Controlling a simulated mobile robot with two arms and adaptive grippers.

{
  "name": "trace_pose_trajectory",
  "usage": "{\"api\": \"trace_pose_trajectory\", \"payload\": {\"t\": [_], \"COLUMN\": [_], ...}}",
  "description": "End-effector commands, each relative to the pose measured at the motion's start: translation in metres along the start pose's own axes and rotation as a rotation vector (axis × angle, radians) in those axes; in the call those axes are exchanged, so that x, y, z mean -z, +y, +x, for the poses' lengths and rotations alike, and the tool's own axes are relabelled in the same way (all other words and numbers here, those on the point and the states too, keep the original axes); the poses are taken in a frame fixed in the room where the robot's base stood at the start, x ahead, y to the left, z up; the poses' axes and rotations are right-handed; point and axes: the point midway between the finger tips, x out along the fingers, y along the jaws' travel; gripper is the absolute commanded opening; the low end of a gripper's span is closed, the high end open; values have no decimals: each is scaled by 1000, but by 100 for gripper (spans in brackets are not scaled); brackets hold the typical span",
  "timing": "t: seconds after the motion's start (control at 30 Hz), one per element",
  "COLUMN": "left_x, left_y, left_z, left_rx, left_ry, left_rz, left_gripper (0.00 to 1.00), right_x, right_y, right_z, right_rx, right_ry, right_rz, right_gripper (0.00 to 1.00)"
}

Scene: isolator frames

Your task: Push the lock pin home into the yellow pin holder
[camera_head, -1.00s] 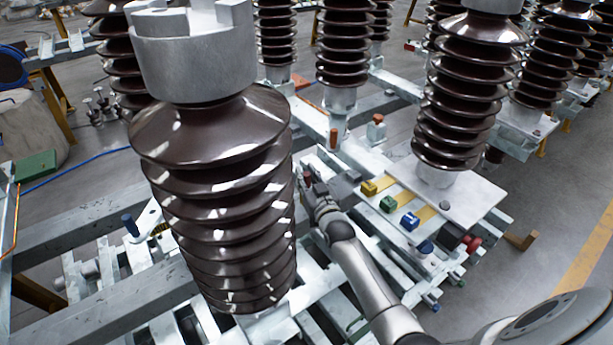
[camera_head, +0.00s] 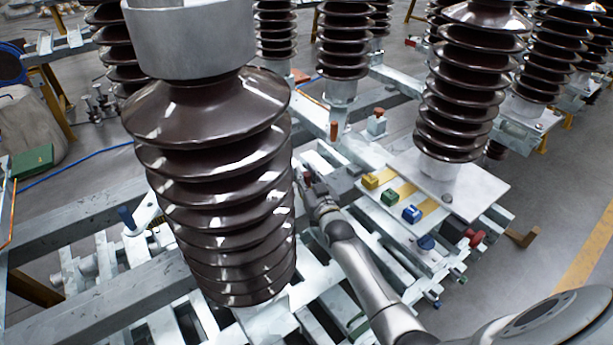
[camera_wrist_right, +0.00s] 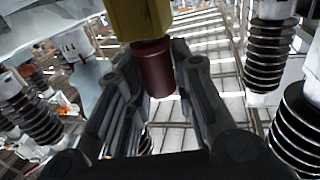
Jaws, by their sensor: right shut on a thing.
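In the right wrist view the dark red lock pin (camera_wrist_right: 152,70) stands between the two fingers of my right gripper (camera_wrist_right: 158,62), which is shut on it. The yellow pin holder (camera_wrist_right: 140,18) is at the top of that view, right at the pin's far end; I cannot tell how deep the pin sits. In the head view my right gripper (camera_head: 313,190) is beside the large brown insulator, with a small red tip (camera_head: 307,177) at its fingers. The holder at the gripper is not clear there. My left gripper is not in view.
A brown ribbed insulator (camera_head: 215,180) stands close to the left of my right arm. Yellow (camera_head: 370,181), green (camera_head: 389,198) and blue (camera_head: 411,214) blocks sit on the frame to the right. Steel beams (camera_head: 80,225) surround the area. Open floor (camera_head: 540,250) lies at the right.

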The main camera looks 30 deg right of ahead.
Motion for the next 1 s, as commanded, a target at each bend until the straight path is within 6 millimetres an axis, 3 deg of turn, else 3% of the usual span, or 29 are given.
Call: {"api": "trace_pose_trajectory", "payload": {"t": [0.03,0.07,0.27,0.67,1.0], "left_x": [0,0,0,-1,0], "left_y": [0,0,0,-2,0], "left_z": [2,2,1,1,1], "left_rx": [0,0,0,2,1], "left_ry": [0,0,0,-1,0], "left_rz": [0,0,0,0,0], "left_gripper": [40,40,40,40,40], "right_x": [-2,-1,-1,-1,-3], "right_y": [0,0,0,0,0], "right_z": [0,0,0,-4,-52], "right_rx": [0,0,0,0,0], "right_ry": [1,2,1,0,-2], "right_rz": [0,0,0,0,1], "right_gripper": [0,24,48,48,48]}}
